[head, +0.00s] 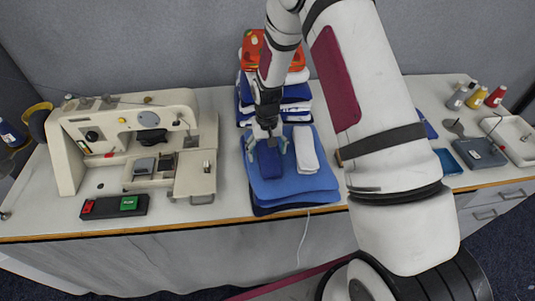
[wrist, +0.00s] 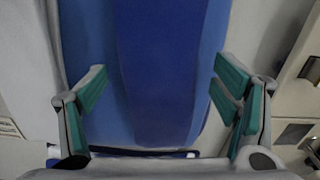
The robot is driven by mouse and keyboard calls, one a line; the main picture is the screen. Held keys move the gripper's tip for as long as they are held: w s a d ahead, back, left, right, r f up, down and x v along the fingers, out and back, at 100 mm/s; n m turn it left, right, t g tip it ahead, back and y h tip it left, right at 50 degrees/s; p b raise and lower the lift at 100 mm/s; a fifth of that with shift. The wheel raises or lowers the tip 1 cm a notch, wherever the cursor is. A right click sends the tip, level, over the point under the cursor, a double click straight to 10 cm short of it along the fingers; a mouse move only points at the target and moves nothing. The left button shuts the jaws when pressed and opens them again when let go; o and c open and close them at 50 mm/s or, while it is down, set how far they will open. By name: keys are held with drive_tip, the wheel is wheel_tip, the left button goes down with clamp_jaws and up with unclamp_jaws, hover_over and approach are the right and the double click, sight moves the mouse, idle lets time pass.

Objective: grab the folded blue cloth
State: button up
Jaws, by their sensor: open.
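A small dark blue folded cloth (head: 269,162) lies on top of a wider, lighter blue folded cloth (head: 300,189) in the middle of the table. My gripper (head: 267,146) is above the dark blue cloth, its fingers apart on either side of it. In the wrist view the dark blue cloth (wrist: 162,70) runs up the middle between the open green-padded fingers of my gripper (wrist: 161,88). The lighter blue cloth (wrist: 88,40) shows on both sides of it. A gap is visible between each finger and the dark cloth. My gripper's wrist hides part of the cloth's far end in the head view.
A white folded cloth (head: 305,149) lies just right of the dark blue one. A stack of folded cloths (head: 297,93) with an orange one (head: 253,50) stands behind. A sewing machine (head: 130,140) is at left. Several thread spools (head: 475,97) stand far right.

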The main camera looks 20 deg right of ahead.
drive_tip(key=shift+c, duration=0.6)
drive_tip(key=c, duration=1.2)
drive_tip(key=shift+r, duration=0.1)
